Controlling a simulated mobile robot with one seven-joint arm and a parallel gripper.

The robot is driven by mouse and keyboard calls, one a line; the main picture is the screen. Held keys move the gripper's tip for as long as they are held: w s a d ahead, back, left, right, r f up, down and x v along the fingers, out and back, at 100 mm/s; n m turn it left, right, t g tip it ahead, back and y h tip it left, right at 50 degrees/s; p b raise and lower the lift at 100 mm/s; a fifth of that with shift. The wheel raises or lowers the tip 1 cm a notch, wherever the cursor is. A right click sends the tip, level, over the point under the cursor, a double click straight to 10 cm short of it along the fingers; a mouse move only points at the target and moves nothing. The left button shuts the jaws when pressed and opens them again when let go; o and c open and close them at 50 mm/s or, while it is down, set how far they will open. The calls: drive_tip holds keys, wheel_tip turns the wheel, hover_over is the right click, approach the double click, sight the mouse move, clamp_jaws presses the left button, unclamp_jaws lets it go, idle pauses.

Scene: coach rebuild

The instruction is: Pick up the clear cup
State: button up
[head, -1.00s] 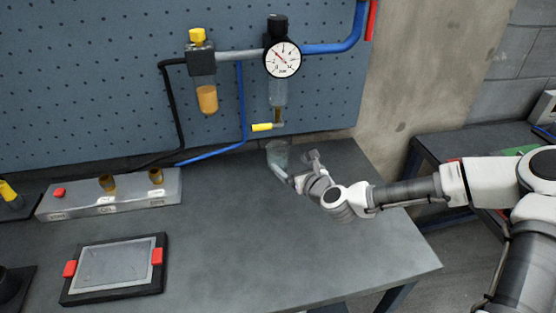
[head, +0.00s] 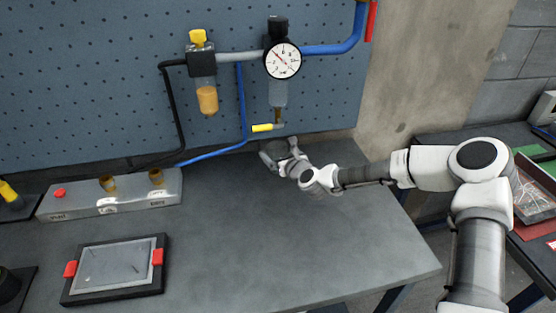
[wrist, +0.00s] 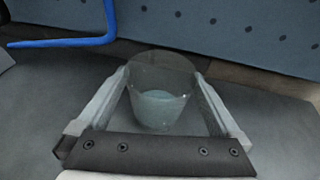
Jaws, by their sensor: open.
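The clear cup (wrist: 158,108) stands upright on the grey workbench, with a pale bluish layer in its lower part. In the wrist view it sits between the two spread fingers of my gripper (wrist: 160,76), with a finger along each side. The gripper is open; I cannot tell whether either finger touches the cup. In the head view my gripper (head: 279,150) is at the bench's back edge, below the pressure gauge, and largely hides the cup.
A pegboard rises behind the bench (head: 290,240). On it hang a gauge (head: 283,60), an amber bowl (head: 207,98) and a yellow-tipped drain (head: 262,128) just above my gripper. A grey block (head: 115,195) and a framed panel (head: 115,268) lie left. The front right is clear.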

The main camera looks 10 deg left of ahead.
drive_tip(key=c, duration=1.2)
drive_tip(key=shift+c, duration=0.2)
drive_tip(key=shift+r, duration=0.15)
drive_tip(key=shift+r, duration=0.3)
drive_tip(key=s+d+r, duration=0.1)
drive_tip(key=d+r, duration=0.9)
drive_tip(key=d, duration=0.1)
drive_tip(key=shift+d, duration=0.35)
